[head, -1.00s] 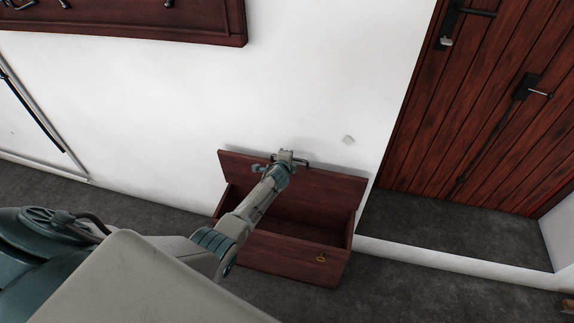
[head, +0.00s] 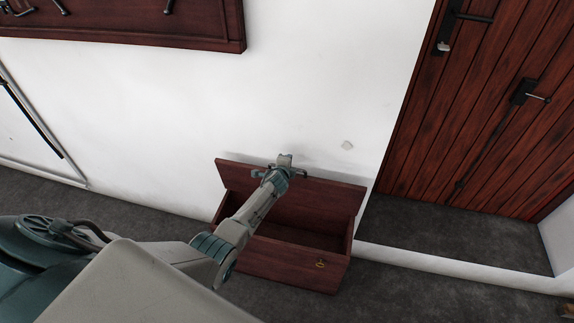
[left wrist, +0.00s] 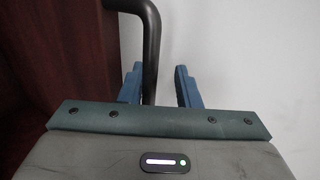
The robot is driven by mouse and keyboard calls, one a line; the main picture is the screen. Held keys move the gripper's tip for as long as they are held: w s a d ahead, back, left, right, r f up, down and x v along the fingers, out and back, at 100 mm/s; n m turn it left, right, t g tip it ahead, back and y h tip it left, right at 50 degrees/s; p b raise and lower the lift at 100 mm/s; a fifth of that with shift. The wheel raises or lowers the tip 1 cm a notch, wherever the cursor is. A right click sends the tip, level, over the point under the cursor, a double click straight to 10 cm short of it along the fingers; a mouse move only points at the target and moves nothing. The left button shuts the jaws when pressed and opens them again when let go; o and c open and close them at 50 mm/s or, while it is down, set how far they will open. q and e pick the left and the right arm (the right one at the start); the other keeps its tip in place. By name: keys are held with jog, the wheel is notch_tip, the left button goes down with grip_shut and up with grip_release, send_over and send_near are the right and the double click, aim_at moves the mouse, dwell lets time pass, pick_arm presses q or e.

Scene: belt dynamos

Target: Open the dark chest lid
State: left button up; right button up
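The dark red-brown chest (head: 285,264) stands on the floor against the white wall. Its lid (head: 325,194) is raised, tilted up toward the wall, and the box's inside shows. My left gripper (head: 284,160) is at the lid's upper edge, left of its middle. In the left wrist view, its two blue fingers (left wrist: 160,88) stand apart. A dark curved handle bar (left wrist: 151,45) runs between them, close to the left finger, with free room to the right finger. Dark red wood of the lid (left wrist: 55,50) fills the left side. My right gripper is not in view.
The white wall (head: 310,80) is close behind the lid and gripper. A wooden door (head: 480,110) with dark handles is at the right. A wooden board (head: 110,22) hangs at the upper left. Grey floor (head: 430,285) is clear right of the chest.

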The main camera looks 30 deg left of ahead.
pick_arm(q)
jog(key=shift+s+r, duration=0.2)
jog(key=p+v, duration=0.3)
jog(key=v, duration=0.7)
jog(key=shift+p, duration=0.35)
jog(key=shift+s+d, duration=0.1)
jog(key=shift+s, duration=0.1)
jog(key=shift+f, duration=0.1)
